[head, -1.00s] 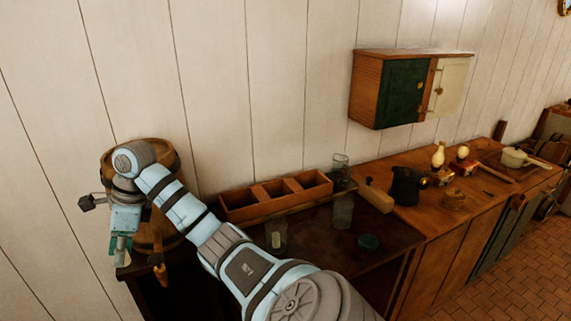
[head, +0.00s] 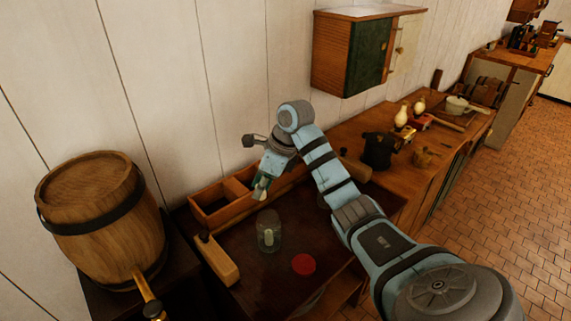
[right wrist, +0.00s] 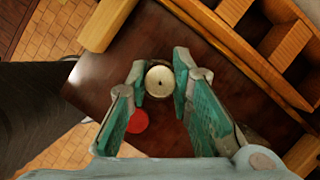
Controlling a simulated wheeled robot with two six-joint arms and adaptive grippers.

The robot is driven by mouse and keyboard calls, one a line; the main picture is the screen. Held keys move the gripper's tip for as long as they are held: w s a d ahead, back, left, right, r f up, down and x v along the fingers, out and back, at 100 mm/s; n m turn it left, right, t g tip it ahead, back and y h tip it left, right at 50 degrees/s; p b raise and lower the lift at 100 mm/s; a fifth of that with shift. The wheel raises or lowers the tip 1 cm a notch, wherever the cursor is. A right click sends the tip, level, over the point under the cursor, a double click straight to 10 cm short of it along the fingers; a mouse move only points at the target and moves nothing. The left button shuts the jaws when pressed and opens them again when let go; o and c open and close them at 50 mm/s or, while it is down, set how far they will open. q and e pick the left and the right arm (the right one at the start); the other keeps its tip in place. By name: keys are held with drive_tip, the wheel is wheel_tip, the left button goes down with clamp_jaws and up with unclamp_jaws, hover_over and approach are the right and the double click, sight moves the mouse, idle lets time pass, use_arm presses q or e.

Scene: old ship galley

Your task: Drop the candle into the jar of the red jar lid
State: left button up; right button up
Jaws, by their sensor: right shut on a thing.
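My right gripper (head: 260,190) is shut on a pale candle, held in the air near the wooden box. The right wrist view looks onto the candle's round cream end (right wrist: 160,81), with a dark dot in its middle, between the teal fingers (right wrist: 158,95). A clear glass jar (head: 268,231) stands upright on the dark table, below and apart from the gripper. Something whitish shows in or on it; I cannot tell which. The red jar lid (head: 303,264) lies flat to the right of this jar; it also shows in the right wrist view (right wrist: 138,121). My left gripper is out of view.
A wooden compartment box (head: 210,208) stands behind the jar by the wall. A wooden block with a dark knob (head: 218,260) lies left of the jar. A barrel (head: 100,210) stands at left. My right arm hides the table's right part.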

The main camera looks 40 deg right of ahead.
drive_tip(key=shift+s+r+m+p, duration=0.1)
drive_tip(key=shift+r+m+p, duration=0.2)
drive_tip(key=shift+r+p, duration=0.6)
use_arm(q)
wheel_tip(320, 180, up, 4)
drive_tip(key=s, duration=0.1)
use_arm(e)
drive_tip(key=shift+s+f, duration=0.2)
drive_tip(key=shift+s+d+f+b, duration=0.2)
drive_tip(key=shift+s+f+b, duration=0.15)
drive_tip(key=shift+f+b, duration=0.25)
drive_tip(key=shift+s+d+f+b, duration=0.15)
drive_tip(key=shift+s+f+b, duration=0.2)
drive_tip(key=shift+f+b, duration=0.2)
drive_tip(key=b, duration=0.5)
hover_over(269, 231)
drive_tip(key=w+d, duration=0.2)
drive_tip(key=shift+f, duration=3.1)
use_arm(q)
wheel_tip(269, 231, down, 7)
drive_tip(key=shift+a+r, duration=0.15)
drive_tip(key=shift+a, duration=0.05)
use_arm(e)
drive_tip(key=shift+w, duration=0.2)
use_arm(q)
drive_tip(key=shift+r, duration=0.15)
use_arm(e)
drive_tip(key=shift+a, duration=0.1)
drive_tip(key=o, duration=0.9)
